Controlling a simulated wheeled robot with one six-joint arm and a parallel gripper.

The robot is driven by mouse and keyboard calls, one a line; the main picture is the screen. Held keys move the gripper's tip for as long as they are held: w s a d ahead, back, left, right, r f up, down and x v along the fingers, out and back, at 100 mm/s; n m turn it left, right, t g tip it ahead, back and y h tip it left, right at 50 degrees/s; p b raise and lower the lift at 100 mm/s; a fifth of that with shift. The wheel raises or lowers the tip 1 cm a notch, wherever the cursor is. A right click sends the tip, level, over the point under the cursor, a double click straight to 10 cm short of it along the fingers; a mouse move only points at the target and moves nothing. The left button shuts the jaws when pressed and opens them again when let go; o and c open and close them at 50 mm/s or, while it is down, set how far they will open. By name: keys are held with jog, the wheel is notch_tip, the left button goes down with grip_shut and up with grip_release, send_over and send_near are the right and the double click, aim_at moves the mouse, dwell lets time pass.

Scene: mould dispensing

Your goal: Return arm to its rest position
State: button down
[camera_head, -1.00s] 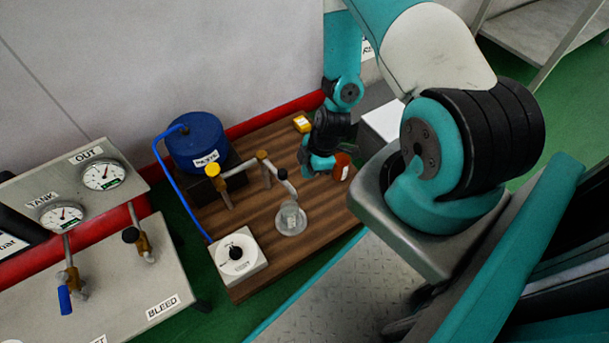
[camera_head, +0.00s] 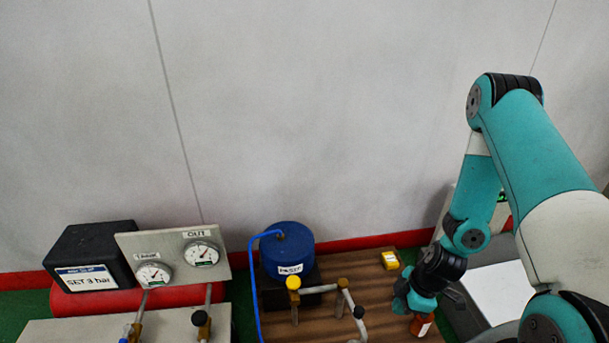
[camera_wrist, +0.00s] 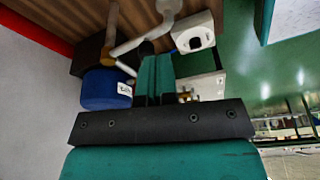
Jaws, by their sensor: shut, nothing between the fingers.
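My teal and black arm reaches in from the right in the head view and bends down over the right part of the wooden board (camera_head: 370,283). My gripper (camera_wrist: 154,75) shows in the wrist view with its teal fingers together and nothing between them. In the head view the gripper (camera_head: 402,300) is small and partly hidden by the wrist, above the board and close to an orange-brown labelled container (camera_head: 421,325). I cannot tell whether it touches that container.
A blue pot (camera_head: 287,250) with a hose stands on the board, beside pipes with a yellow knob (camera_head: 293,283). A gauge panel (camera_head: 176,254) and a black box (camera_head: 90,255) labelled SET 3 bar stand left. The wall is behind.

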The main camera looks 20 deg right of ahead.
jog(key=w+a+r+m, duration=0.1)
jog(key=w+a+r, duration=0.1)
jog(key=a+r, duration=0.35)
jog(key=w+a+r+m+y, duration=0.1)
jog(key=a+r, duration=0.1)
jog(key=r, duration=0.7)
jog(key=w+a+r+m, duration=0.15)
jog(key=a+r, duration=0.25)
jog(key=r, duration=0.4)
jog(key=s+a+r+m+g, duration=0.1)
jog(key=s+a+r, duration=0.4)
jog(key=s+r, duration=0.25)
jog(key=s+a+r+m, duration=0.1)
jog(key=s+a+r, duration=0.45)
jog(key=r, duration=0.35)
notch_tip(320, 180, up, 34)
jog(key=s+d+p, duration=0.1)
jog(key=p, duration=3.3)
jog(key=shift+s+m, duration=0.25)
jog(key=shift+m, duration=0.1)
jog(key=shift+d, duration=0.1)
